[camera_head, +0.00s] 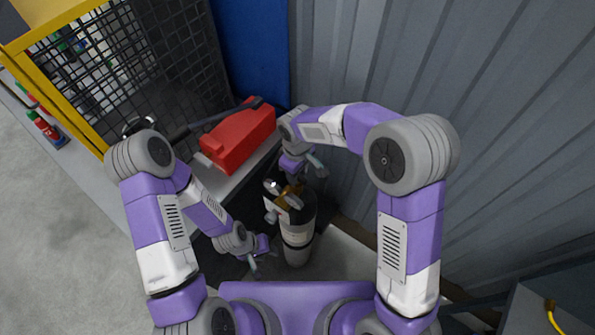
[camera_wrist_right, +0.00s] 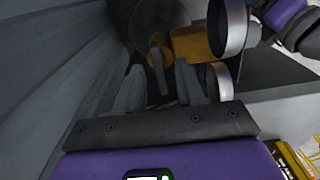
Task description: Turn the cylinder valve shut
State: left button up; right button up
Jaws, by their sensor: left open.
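The cylinder (camera_head: 297,235) stands upright on the floor, dark with a pale label band and a grey lower part. Its brass valve (camera_head: 291,196) is on top. In the right wrist view the brass valve body (camera_wrist_right: 190,44) has a grey lever-like part (camera_wrist_right: 157,68) on its left and pale round rings on its right. My right gripper (camera_wrist_right: 158,75) is open, with the grey part appearing between its fingers; I cannot tell how deep. In the head view my right gripper (camera_head: 309,165) is just above the valve. My left gripper (camera_head: 257,258) is open and empty, low and left of the cylinder.
A red box (camera_head: 238,138) lies on a grey bench left of the cylinder. A corrugated grey wall (camera_head: 470,120) is close on the right. Open floor (camera_head: 60,210) lies at the left.

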notch_tip(320, 180, up, 8)
jog(key=shift+f+p, duration=0.25)
jog(key=shift+p, duration=0.35)
jog(key=shift+f, duration=0.1)
